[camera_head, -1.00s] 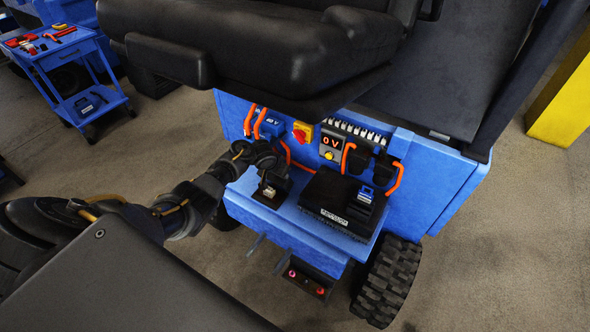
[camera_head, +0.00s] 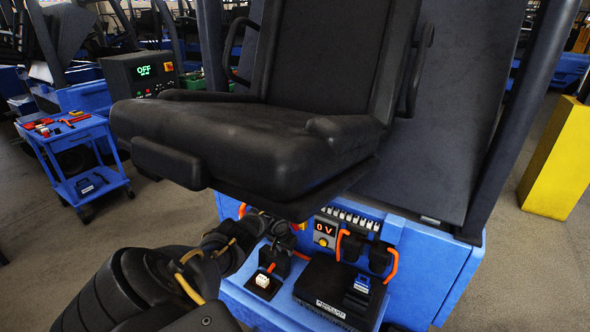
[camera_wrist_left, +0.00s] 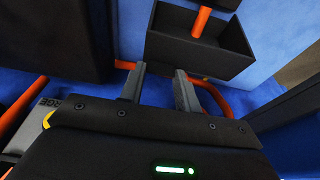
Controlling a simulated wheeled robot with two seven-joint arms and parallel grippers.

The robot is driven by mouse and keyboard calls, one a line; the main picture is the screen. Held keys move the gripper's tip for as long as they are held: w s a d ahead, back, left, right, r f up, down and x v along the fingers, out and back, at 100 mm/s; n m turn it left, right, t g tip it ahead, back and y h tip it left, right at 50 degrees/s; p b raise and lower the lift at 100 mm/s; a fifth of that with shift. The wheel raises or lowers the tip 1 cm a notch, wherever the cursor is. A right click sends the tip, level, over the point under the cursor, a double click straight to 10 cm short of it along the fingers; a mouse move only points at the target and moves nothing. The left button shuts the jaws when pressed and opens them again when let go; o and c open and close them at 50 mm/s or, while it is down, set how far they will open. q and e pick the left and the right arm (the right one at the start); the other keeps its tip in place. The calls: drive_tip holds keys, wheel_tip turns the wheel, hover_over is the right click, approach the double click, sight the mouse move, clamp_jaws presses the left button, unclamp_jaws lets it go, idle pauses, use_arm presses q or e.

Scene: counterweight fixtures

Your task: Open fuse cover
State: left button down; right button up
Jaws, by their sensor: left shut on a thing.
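My left gripper (camera_head: 279,240) is under the front of the seat, against the blue panel, above a small black fuse holder (camera_head: 258,290) with a pale block (camera_head: 263,281) in it. A dark upright piece, which looks like the raised fuse cover (camera_head: 276,259), stands behind the block, right below my gripper. My left gripper is shut on what appears to be this cover, but the held part is hard to make out. My right gripper is not in view.
The black seat (camera_head: 250,140) overhangs the work area. A black box (camera_head: 335,290) is close beside the holder. A blue tool cart (camera_head: 75,150) stands at left.

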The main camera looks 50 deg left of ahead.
use_arm(q)
drive_tip(key=shift+w+a+r, duration=0.25)
drive_tip(key=shift+w+r, duration=0.15)
drive_tip(key=shift+w, duration=0.1)
drive_tip(key=c, duration=1.3)
unclamp_jaws()
drive_tip(key=o, duration=0.3)
drive_tip(key=shift+s+d+f, duration=0.1)
drive_tip(key=shift+d+f, duration=0.05)
drive_tip(key=shift+f, duration=0.05)
drive_tip(key=a+p+v, duration=0.1)
drive_tip(key=p+v, duration=0.4)
drive_tip(key=v, duration=0.5)
drive_tip(key=shift+s+d+r, duration=0.25)
drive_tip(key=shift+d+r, duration=0.1)
drive_tip(key=shift+d, duration=0.15)
